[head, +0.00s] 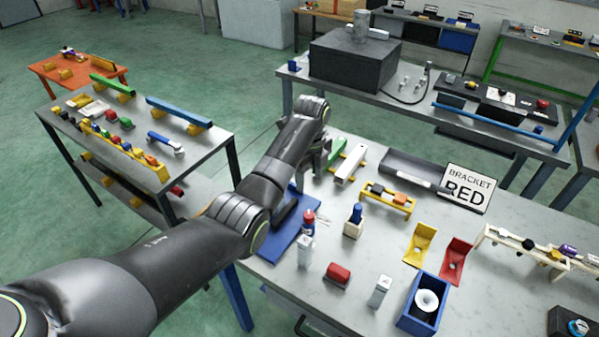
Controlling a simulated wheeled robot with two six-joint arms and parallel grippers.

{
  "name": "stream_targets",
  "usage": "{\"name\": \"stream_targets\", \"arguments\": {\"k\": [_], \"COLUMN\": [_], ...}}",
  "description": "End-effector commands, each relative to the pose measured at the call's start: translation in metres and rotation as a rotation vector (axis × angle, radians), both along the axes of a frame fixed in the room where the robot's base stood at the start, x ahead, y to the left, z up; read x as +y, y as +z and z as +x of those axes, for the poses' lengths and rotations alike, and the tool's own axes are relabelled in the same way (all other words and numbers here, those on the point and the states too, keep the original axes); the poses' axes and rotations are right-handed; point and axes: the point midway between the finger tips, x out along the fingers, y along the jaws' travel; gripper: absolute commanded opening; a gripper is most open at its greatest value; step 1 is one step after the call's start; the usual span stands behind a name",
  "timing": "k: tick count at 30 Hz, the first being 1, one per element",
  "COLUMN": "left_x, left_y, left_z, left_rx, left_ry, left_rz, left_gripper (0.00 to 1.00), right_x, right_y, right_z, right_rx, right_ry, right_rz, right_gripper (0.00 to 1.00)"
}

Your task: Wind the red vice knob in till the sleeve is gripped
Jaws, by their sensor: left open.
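My left gripper (319,160) hangs at the back left of the grey bench, beyond my left arm's forearm. Its fingertips are mostly hidden, and I see nothing held between them. A blue base (276,245) lies at the bench's left edge, partly covered by my arm. The vice jaws and the sleeve cannot be made out; my arm hides part of that area. My right gripper is not in view.
A white bar (350,163) and a yellow rack (388,198) stand near the gripper. A "BRACKET RED" sign (466,188) stands behind. Bare bench lies between them.

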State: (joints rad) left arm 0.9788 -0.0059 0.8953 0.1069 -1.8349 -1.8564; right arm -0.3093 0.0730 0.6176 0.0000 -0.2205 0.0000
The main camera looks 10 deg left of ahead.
Motion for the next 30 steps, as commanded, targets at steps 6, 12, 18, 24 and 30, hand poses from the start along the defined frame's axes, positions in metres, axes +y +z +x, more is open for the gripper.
{"name": "stream_targets", "arguments": {"k": [6,12,18,24,30], "left_x": [-0.008,-0.009,-0.009,-0.007,0.015], "left_y": [0.023,0.027,0.026,0.022,-0.019], "left_z": [0.005,0.006,0.006,0.004,-0.016], "left_rx": [0.001,0.001,0.001,0.001,-0.022], "left_ry": [0.004,0.005,0.005,0.018,0.207], "left_rz": [-0.001,0.0,0.0,-0.002,-0.022], "left_gripper": [0.54,0.54,0.54,0.54,0.54], "right_x": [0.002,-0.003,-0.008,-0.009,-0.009], "right_y": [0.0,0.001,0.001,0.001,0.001], "right_z": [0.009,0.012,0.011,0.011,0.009], "right_rx": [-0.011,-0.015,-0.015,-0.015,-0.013], "right_ry": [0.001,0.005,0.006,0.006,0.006], "right_rz": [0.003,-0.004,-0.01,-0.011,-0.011], "right_gripper": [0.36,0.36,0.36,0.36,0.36]}}
